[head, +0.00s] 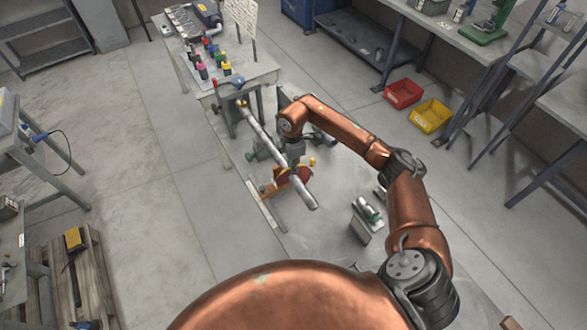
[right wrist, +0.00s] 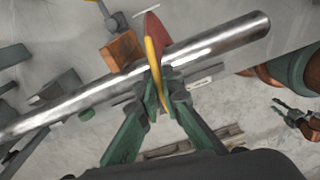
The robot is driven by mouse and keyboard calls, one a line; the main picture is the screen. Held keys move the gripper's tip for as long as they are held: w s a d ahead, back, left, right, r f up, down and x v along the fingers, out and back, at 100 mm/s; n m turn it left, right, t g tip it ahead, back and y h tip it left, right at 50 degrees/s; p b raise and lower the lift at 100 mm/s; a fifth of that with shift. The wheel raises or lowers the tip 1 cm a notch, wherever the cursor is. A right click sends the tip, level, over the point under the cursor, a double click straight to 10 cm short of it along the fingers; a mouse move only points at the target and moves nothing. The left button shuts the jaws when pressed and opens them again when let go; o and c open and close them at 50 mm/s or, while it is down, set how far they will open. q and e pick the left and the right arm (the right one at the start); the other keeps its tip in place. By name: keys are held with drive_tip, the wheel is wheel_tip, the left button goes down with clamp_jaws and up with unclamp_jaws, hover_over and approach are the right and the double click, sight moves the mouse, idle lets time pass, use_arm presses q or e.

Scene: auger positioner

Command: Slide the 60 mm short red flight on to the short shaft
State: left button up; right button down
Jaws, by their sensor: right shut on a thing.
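The short shaft (right wrist: 210,42) is a bright metal bar. In the head view the shaft (head: 265,137) slants from the small bench down to a free near end. The red flight (right wrist: 154,27) has a yellow edge and stands crosswise at the shaft, nearer its free end. It appears to be around the shaft, but my fingers hide part of the join. My right gripper (right wrist: 155,98) is shut on the flight's edge, beside the shaft. In the head view the flight (head: 303,173) is partly covered by the shaft. My left gripper (right wrist: 285,108) shows small at the right wrist view's right edge, seemingly open and empty.
A bench (head: 240,76) with several coloured bottles stands beyond the shaft. A red bin (head: 402,94) and a yellow bin (head: 430,116) sit on the floor at right. A small grey stand (head: 363,218) is right of the shaft's free end.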

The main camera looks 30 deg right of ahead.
drive_tip(key=shift+w, duration=0.45)
drive_tip(key=c, duration=2)
unclamp_jaws()
drive_tip(key=shift+s, duration=0.1)
wheel_tip(320, 180, up, 12)
drive_tip(key=shift+r, duration=0.1)
